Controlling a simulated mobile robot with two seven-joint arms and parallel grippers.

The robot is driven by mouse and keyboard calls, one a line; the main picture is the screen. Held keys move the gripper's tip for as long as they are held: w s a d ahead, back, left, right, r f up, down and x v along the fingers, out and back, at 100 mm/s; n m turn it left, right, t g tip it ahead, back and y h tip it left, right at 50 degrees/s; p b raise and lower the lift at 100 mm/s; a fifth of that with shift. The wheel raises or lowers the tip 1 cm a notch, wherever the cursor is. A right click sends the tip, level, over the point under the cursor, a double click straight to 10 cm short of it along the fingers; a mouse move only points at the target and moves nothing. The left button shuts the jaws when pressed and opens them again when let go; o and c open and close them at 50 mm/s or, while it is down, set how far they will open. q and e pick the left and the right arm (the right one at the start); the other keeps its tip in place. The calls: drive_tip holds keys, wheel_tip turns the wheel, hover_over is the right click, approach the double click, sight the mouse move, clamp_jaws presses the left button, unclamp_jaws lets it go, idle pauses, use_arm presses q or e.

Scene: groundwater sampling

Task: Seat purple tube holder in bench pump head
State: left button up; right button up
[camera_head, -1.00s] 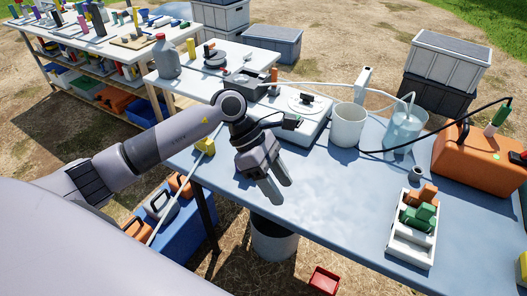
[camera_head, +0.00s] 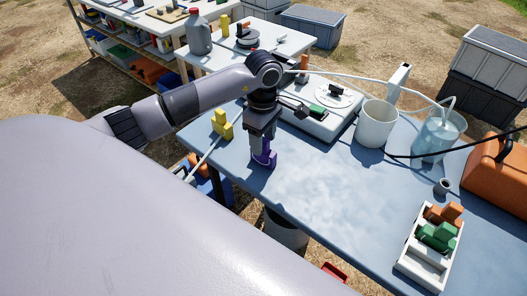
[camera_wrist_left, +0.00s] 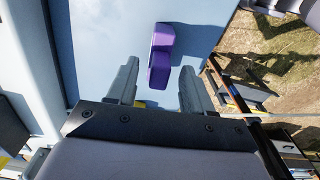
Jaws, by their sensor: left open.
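The purple tube holder (camera_head: 270,160) sits on the blue bench top near its front left edge. In the left wrist view the purple tube holder (camera_wrist_left: 160,55) lies between and just beyond the two fingertips. My left gripper (camera_head: 262,155) points down over it, open, with its fingers partly covering it in the head view. The left wrist view shows the open gripper (camera_wrist_left: 158,70) with clear space beside the holder. The white bench pump (camera_head: 325,122) stands behind and right of the gripper, with a round plate on top and a dark green part at its near left side.
A yellow block (camera_head: 222,124) sits at the bench's left edge. A white bucket (camera_head: 376,126) and a clear water container (camera_head: 437,136) stand right of the pump. A white tray (camera_head: 420,266) holds orange and green pieces. The middle of the bench is clear.

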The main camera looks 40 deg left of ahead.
use_arm(q)
drive_tip(key=shift+f, duration=0.15)
clamp_jaws()
